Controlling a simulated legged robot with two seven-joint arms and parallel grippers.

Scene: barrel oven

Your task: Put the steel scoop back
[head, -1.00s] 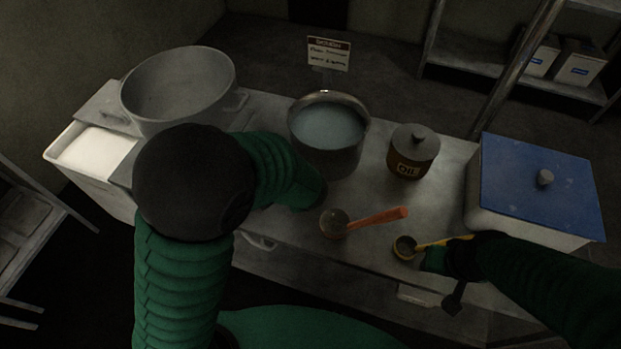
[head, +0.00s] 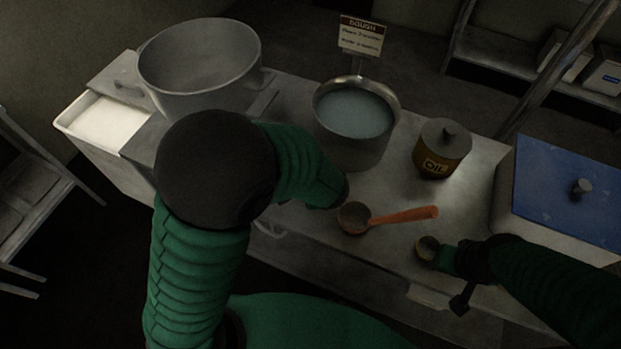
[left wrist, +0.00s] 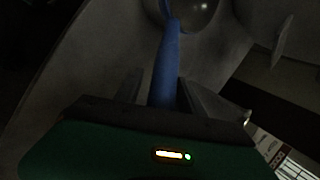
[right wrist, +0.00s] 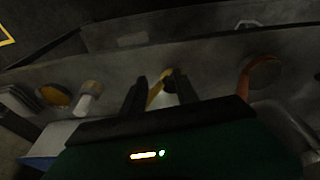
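A scoop with a blue handle (left wrist: 166,65) and a shiny grey, steel-looking bowl (left wrist: 203,10) is in the left wrist view. Its handle runs straight out between the fingers of my left gripper (left wrist: 162,82), which looks shut on it. My arm hides that scoop and gripper in the head view. A scoop with an orange handle (head: 405,215) lies on the table, just right of my left forearm. A smaller scoop (head: 427,247) lies near the front edge. My right gripper (right wrist: 158,80) has its yellow handle (right wrist: 155,96) between the fingers; whether they press on it is unclear.
A large grey pot (head: 200,95) stands at the back left, beside a white bin (head: 100,124). A pot of pale liquid (head: 352,150), an oil can (head: 441,150) and a blue-lidded box (head: 545,190) stand on the table (head: 385,190). A dough sign (head: 362,35) stands behind.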

